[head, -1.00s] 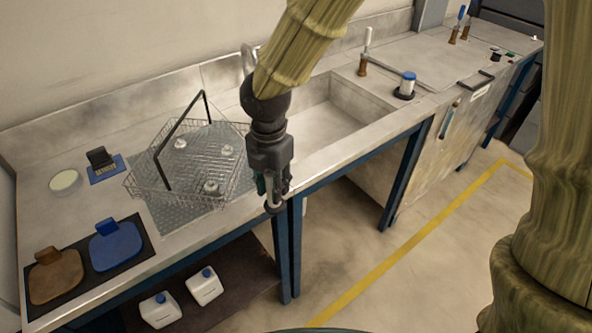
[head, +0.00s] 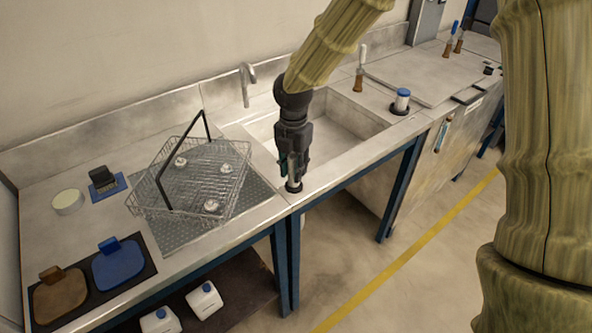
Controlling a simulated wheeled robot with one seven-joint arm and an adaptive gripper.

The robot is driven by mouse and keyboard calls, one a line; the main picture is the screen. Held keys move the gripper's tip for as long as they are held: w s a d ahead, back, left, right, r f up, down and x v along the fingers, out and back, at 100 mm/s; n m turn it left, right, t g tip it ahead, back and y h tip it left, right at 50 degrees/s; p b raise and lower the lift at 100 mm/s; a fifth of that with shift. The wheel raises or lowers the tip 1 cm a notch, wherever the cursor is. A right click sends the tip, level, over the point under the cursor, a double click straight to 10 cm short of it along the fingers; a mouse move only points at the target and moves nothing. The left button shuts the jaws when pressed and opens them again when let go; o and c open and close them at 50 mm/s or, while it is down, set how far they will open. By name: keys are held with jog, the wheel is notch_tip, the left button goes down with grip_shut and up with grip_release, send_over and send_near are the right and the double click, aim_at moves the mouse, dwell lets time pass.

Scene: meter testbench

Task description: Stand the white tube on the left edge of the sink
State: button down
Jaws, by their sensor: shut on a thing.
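My gripper (head: 292,170) points down at the front left of the sink (head: 345,118), over the strip of steel counter beside the basin. It is shut on a slim upright thing that I take for the white tube. Little of the tube (head: 294,180) shows, because the fingers cover most of it. Its dark round foot (head: 293,188) shows just under the fingertips. I cannot tell whether the foot touches the counter or hangs slightly above it.
A wire basket (head: 165,205) with white-topped items stands left of my gripper on a textured mat. A faucet (head: 244,85) rises behind the sink. The counter's front edge is close.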

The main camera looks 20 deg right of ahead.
jog(key=shift+w+d, duration=0.2)
jog(key=shift+w, duration=0.05)
jog(key=f, duration=0.1)
jog(key=f+p, duration=0.1)
jog(key=f, duration=0.1)
jog(key=shift+w+d+p, duration=0.25)
jog(key=shift+w+p, duration=0.05)
jog(key=shift+w, duration=0.05)
jog(key=shift+f, duration=0.3)
jog(key=shift+f, duration=0.1)
jog(key=c, duration=1.2)
grip_release()
jog(key=shift+o, duration=0.2)
notch_tip(320, 180, up, 12)
jog(key=shift+r+b, duration=0.15)
jog(key=shift+b, duration=0.8)
